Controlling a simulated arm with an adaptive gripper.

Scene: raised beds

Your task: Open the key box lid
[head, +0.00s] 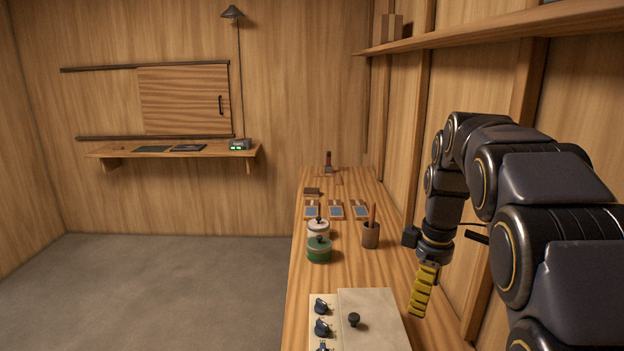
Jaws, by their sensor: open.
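A cream box or panel (385,308) lies at the near end of the wooden bench, cut off by the bottom edge of the view. It appears to be the key box. A flat cream plate with a round black knob (354,319) makes up its right part and looks like the lid. Several dark blue knob-like pieces (321,327) stand in a column on its left strip. My gripper (420,293), with yellow fingers, is open and points down, above and beyond the plate's far right corner. It is apart from the knob. The second finger is hard to make out.
On the bench (375,275) stand a green lidded pot (319,254), a pale lidded pot (317,233) and a brown cup (370,236) with a stick. Several small framed pieces (336,210) lie farther back. A wall shelf (500,30) runs above on the right.

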